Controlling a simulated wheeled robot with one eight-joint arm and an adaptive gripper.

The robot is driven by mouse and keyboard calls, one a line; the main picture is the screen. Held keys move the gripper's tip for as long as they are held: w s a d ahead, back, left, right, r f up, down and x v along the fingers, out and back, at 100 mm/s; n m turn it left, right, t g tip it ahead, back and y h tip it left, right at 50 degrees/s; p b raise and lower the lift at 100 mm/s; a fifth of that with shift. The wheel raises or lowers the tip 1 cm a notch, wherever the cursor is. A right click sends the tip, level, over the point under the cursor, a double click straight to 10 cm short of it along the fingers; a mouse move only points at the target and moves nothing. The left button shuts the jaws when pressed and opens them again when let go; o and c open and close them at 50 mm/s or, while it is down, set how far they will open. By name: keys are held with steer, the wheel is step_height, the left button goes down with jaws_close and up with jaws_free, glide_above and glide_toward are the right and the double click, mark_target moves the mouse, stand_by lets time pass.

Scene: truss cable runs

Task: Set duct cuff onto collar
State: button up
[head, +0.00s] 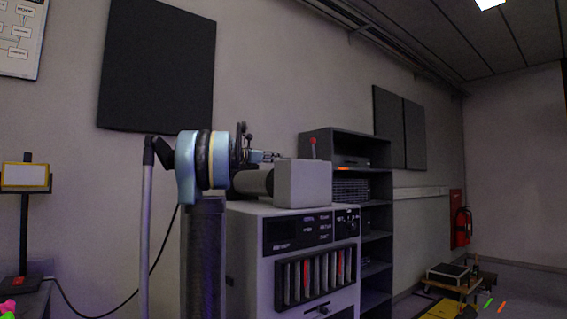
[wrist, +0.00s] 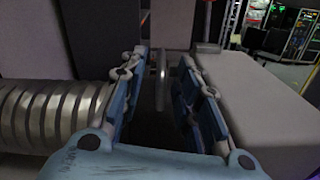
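A ribbed metal duct (wrist: 45,115) lies on the left in the wrist view; its right end goes behind my gripper's left finger. In the head view a dark round cylinder (head: 252,182) stands against the left side of a grey box (head: 303,183) on the cabinet. I cannot tell cuff from collar. My gripper (wrist: 164,62) is open, with its two blue fingers apart. A thin grey upright piece (wrist: 160,80) shows between or behind them; no grip on it is visible. In the head view my gripper (head: 246,140) is above the cylinder, partly hidden by my arm.
The grey box also fills the right of the wrist view (wrist: 265,110), close to the right finger. The box stands on a grey cabinet (head: 290,218). A dark shelf rack (head: 375,215) is behind it. A stand with a yellow-framed panel (head: 25,175) is at left.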

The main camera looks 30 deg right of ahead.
mark_target(285, 158)
steer(key=d, duration=0.6)
steer(key=shift+w+d, duration=0.25)
steer(key=shift+c, duration=0.2)
